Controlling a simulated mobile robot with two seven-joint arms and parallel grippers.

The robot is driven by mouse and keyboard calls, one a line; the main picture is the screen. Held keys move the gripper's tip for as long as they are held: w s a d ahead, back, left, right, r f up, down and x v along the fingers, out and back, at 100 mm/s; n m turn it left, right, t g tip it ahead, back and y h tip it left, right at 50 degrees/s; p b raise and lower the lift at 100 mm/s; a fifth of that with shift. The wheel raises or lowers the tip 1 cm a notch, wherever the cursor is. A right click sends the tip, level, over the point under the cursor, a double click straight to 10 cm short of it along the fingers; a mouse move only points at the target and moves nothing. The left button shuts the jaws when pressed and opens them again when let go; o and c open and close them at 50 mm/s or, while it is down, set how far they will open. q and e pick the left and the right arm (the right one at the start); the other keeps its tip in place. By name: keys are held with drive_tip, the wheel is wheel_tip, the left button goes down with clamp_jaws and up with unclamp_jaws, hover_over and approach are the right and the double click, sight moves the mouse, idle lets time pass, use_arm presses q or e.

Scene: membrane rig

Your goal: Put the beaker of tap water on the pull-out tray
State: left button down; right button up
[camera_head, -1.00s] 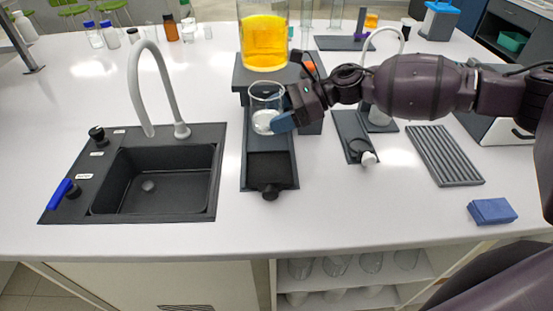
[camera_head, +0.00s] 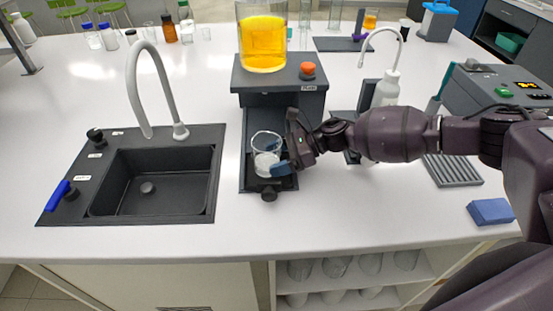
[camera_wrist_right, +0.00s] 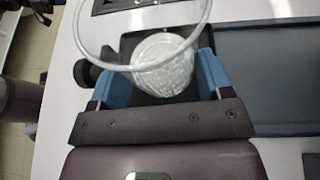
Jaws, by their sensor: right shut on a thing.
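The glass beaker (camera_head: 266,146) with clear water is at the front part of the dark pull-out tray (camera_head: 257,185), close to its front knob. I cannot tell whether its base touches the tray. My right gripper (camera_head: 279,166) is shut on the beaker from the right side. In the right wrist view the blue fingers (camera_wrist_right: 160,88) lie on both sides of the beaker (camera_wrist_right: 165,62), over the dark tray. My left gripper is not in view.
Behind the tray stands a dark stand (camera_head: 305,83) with an orange knob, holding a vessel of yellow liquid (camera_head: 262,45). A sink (camera_head: 150,180) with a grey faucet is at the left. A ridged rack (camera_head: 455,171) and blue block (camera_head: 491,212) are at the right.

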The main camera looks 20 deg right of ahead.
drive_tip(key=shift+f, duration=0.2)
drive_tip(key=shift+f, duration=0.2)
drive_tip(key=o, duration=1)
drive_tip(key=shift+c, duration=0.2)
drive_tip(key=shift+r, duration=0.15)
drive_tip(key=shift+r, duration=0.2)
drive_tip(key=b+v, duration=0.1)
drive_tip(key=v, duration=1.1)
drive_tip(key=shift+f, duration=0.15)
